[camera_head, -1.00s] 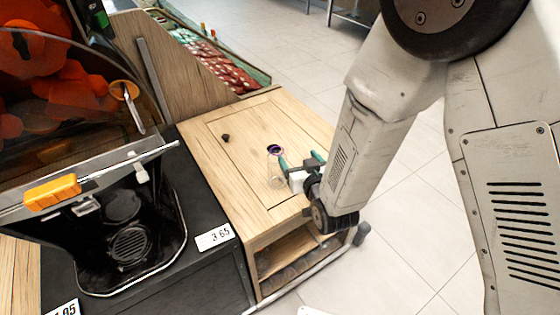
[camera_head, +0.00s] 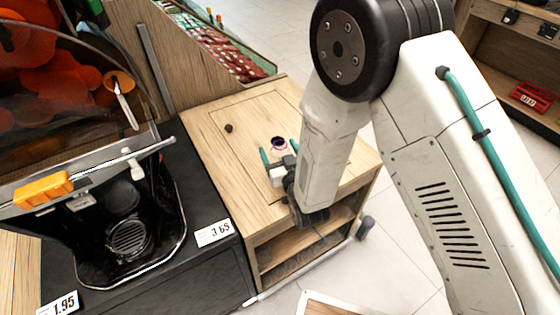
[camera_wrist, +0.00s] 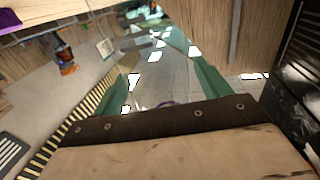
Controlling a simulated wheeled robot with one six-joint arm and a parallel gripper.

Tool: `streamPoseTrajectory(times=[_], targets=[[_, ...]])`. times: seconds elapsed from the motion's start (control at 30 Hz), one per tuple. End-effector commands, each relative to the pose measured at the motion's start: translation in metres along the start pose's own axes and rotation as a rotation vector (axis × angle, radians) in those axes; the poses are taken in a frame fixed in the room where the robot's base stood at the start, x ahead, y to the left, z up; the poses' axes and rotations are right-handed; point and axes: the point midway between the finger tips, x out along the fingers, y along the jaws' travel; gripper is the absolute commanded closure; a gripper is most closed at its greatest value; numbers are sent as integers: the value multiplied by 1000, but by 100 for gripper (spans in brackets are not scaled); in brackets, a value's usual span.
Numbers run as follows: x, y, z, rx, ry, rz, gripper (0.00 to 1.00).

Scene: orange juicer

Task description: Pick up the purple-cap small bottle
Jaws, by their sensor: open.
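The small bottle with the purple cap (camera_head: 278,143) stands on the wooden cabinet top in the head view. Its cap shows as a dark purple ring, and its clear body is hard to make out. My gripper (camera_head: 279,151) is open. Its two green fingers appear on either side of the bottle, one to the left and one to the right. In the wrist view the open green fingers (camera_wrist: 163,62) frame the gap, and a faint purple arc shows low between them. I cannot tell whether either finger touches the bottle.
The wooden cabinet top (camera_head: 220,155) is mostly clear, with a small dark knob-like thing (camera_head: 228,128) at its left. The black juicer (camera_head: 125,215) with an orange handle (camera_head: 43,190) stands to the left. A produce display (camera_head: 215,45) lies behind.

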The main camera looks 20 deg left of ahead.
Motion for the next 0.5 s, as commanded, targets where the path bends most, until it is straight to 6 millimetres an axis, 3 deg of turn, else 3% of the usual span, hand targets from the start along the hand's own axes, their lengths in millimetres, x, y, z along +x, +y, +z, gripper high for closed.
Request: streamPoseTrajectory(times=[0.27,0.43,0.47,0.5], targets=[[5,-2,0,0,0,-3,24],[5,-2,0,0,0,-3,66],[5,-2,0,0,0,-3,72],[5,-2,0,0,0,-3,72]])
